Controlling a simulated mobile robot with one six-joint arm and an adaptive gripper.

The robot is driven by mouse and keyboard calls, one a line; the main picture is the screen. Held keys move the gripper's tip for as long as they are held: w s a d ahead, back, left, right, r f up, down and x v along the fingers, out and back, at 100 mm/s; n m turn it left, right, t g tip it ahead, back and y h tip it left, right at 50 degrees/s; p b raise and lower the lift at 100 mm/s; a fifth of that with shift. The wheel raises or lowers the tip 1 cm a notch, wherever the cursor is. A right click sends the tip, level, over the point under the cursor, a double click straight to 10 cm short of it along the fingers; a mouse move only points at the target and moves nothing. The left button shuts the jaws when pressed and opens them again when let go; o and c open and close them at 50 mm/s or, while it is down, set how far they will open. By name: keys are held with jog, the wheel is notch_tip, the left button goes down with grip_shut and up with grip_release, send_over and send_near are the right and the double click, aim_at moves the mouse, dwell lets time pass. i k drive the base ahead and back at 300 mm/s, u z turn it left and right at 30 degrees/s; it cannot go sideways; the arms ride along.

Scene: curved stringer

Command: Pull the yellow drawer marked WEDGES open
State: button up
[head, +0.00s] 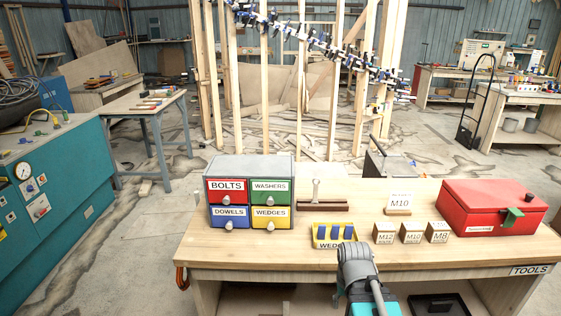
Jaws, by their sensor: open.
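A grey four-drawer cabinet (250,166) stands at the left of the wooden workbench. Its lower right drawer is the yellow WEDGES drawer (282,223), with a pale round knob (270,226) on its front. The drawer's front looks flush with the others, so it appears shut. The red BOLTS drawer (227,185) is at upper left, the green WASHERS drawer (258,197) above the yellow one, and the blue DOWELS drawer (216,223) to its left. My arm shows at the bottom centre, right of the cabinet; my gripper cannot be made out.
A yellow tray (320,242) with blue wedges sits right of the cabinet, near the bench's front edge. Small wooden M12, M10 and M8 blocks (411,232) and a red toolbox (490,207) stand farther right. Bare bench top (245,250) lies before the cabinet.

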aim_at(270, 217)
jog(key=u, duration=0.7)
jog(key=k, duration=0.75)
jog(key=z, duration=0.7)
jog(key=i, duration=0.5)
jog(key=u, duration=0.05)
